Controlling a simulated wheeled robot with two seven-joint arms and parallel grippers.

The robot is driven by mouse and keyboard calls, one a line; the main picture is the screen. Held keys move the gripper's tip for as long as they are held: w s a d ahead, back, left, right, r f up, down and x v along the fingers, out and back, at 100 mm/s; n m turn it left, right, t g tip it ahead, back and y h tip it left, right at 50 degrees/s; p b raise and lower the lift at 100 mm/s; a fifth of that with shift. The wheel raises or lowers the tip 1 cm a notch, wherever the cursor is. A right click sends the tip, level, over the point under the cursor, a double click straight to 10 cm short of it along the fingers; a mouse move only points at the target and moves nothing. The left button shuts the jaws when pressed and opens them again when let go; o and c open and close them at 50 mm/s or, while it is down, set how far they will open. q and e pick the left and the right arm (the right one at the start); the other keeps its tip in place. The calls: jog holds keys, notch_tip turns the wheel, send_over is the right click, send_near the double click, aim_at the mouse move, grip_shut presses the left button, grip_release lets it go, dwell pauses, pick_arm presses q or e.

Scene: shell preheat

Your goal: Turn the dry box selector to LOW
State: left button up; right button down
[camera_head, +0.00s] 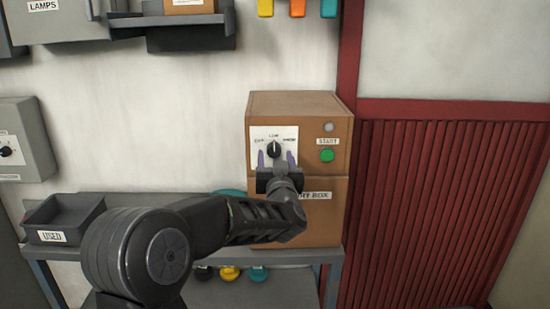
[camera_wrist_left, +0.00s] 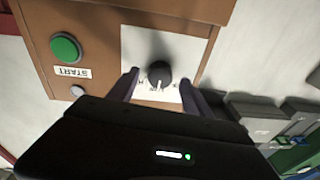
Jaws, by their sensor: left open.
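The dry box (camera_head: 297,107) is a brown cabinet standing on a shelf. Its selector (camera_head: 274,150) is a black knob on a white plate marked with positions, and LOW appears to be the label at the top. The knob's white pointer appears to face up toward that label. My left gripper (camera_head: 277,160) is in front of the plate with its fingers apart, one on each side below the knob. In the left wrist view the knob (camera_wrist_left: 159,74) lies between the open fingertips, with no contact visible. My right gripper is not in view.
A green START button (camera_head: 327,155) and a grey lamp (camera_head: 328,127) sit right of the plate. A black tray labelled USED (camera_head: 62,218) is on the shelf at left. A red panel (camera_head: 440,210) stands at right. Another box with a knob (camera_head: 22,142) hangs at far left.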

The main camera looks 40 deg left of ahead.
pick_arm(q)
jog(key=b+v, duration=0.1)
jog(key=v, duration=0.5)
jog(key=shift+d+f, duration=0.1)
dwell(0.4)
jog(key=w+d+f+m+h, duration=0.2)
jog(key=w+d+f+h, duration=0.2)
jog(key=d+f+h, duration=0.8)
jog(key=s+d+f+m+g, duration=0.1)
jog(key=s+d+f, duration=0.1)
jog(key=d+f, duration=0.35)
jog(key=s+d+f+g+h, duration=0.1)
jog(key=s+d+f+g, duration=0.1)
jog(key=f, duration=0.7)
jog(key=s+d+f+m+g, duration=0.1)
jog(key=s+d+f, duration=0.1)
jog(key=d+f, duration=0.35)
jog(key=s+d+f+g+h, duration=0.1)
jog(key=s+d+f+g, duration=0.2)
jog(key=s+f, duration=0.5)
jog(key=s+d+f+m+g+h, duration=0.1)
jog(key=s+d+f+g, duration=0.2)
jog(key=s+f, duration=0.5)
jog(key=s+d+f+g+h, duration=0.1)
jog(key=s+d+f+g, duration=0.2)
jog(key=s, duration=1)
notch_tip(320, 180, down, 5)
jog(key=shift+d+f+m+g+h, duration=0.1)
jog(key=shift+d+m+g+h, duration=0.25)
jog(key=shift+d, duration=0.9)
